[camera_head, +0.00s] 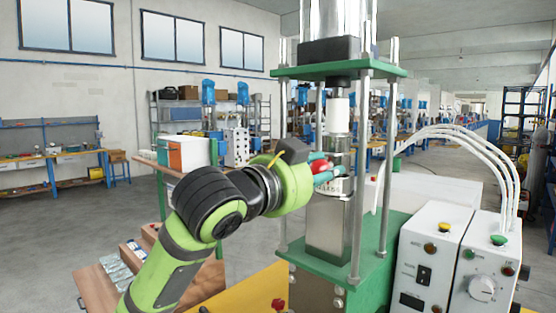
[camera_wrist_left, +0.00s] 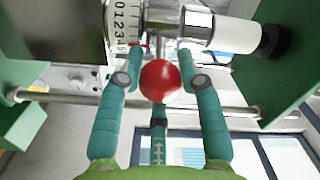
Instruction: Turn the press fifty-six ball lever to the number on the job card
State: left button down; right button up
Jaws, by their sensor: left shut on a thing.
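The ball lever's red ball (camera_head: 319,167) is on the front of the press (camera_head: 326,225), below its green top plate. My left gripper (camera_head: 323,170) is at the lever, its teal fingers shut on the red ball. In the left wrist view the red ball (camera_wrist_left: 160,81) sits between the teal fingers of the gripper (camera_wrist_left: 161,62), with the lever's metal rod running up behind it. A white number ring (camera_wrist_left: 126,22) beside the shiny hub reads 0, 1, 2, 3. A small red mark is near its lower edge. I cannot make out a job card. My right gripper is not in view.
Two white control boxes (camera_head: 433,258) with knobs and buttons stand right of the press, with white hoses arching above. Metal columns (camera_head: 361,200) flank the press close to my gripper. A wooden drawer unit (camera_head: 105,285) is at lower left. Open floor lies behind.

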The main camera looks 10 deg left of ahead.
pick_arm(q)
jog(key=shift+s+d+n+t+y, duration=0.1)
jog(key=shift+d+n+t+y, duration=0.35)
jog(key=shift+y, duration=0.25)
jog(key=shift+d+n+y, duration=0.25)
jog(key=shift+n+y, duration=0.1)
jog(key=shift+y, duration=0.05)
jog(key=shift+d+n+t+y, duration=0.25)
jog(key=shift+n+y, duration=0.1)
jog(key=shift+y, duration=0.2)
jog(key=shift+d+n+t+y, duration=0.1)
jog(key=shift+n+t+y, duration=0.1)
jog(key=shift+n+y, duration=0.25)
jog(key=c, duration=0.8)
grip_release()
jog(key=shift+a, duration=0.15)
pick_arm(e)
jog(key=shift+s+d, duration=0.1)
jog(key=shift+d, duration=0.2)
